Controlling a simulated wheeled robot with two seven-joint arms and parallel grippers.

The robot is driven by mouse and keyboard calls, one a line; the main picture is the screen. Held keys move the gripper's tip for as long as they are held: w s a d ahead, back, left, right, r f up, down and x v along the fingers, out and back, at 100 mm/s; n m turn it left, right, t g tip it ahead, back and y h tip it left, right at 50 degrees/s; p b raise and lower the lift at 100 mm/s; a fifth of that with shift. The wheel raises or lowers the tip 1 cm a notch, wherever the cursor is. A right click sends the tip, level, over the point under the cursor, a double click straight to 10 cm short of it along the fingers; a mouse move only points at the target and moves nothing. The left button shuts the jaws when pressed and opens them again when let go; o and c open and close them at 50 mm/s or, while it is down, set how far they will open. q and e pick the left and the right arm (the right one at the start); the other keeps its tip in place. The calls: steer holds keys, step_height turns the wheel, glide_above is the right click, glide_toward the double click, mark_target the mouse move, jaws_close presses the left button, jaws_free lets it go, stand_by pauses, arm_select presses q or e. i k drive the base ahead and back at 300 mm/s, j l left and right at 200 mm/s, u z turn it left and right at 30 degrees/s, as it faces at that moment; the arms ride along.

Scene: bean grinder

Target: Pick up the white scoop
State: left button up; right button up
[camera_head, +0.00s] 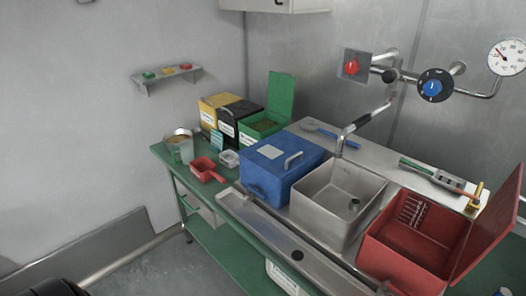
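A small whitish container (229,159) sits on the green counter, between a red scoop and the open green box. It may be the white scoop, but it is too small to tell its shape or handle. The red scoop (206,168) lies just to its left, nearer the front edge, with its handle toward the front right. Neither of my grippers shows clearly. A dark rounded shape at the bottom left corner may be part of my arm.
A metal cup (181,150) stands left of the red scoop. Yellow (214,101), black (238,108) and open green (262,124) boxes stand behind. A blue box (282,170), grey basin (336,203) and open red box (416,240) line the right. A wall shelf (168,79) hangs above left.

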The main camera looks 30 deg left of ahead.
mark_target(229, 159)
steer(key=i+j+z, duration=0.2)
steer(key=j, duration=0.6)
steer(key=i+j+z, duration=0.15)
steer(key=j, duration=0.7)
steer(key=j+z, duration=0.2)
steer(key=j, duration=0.65)
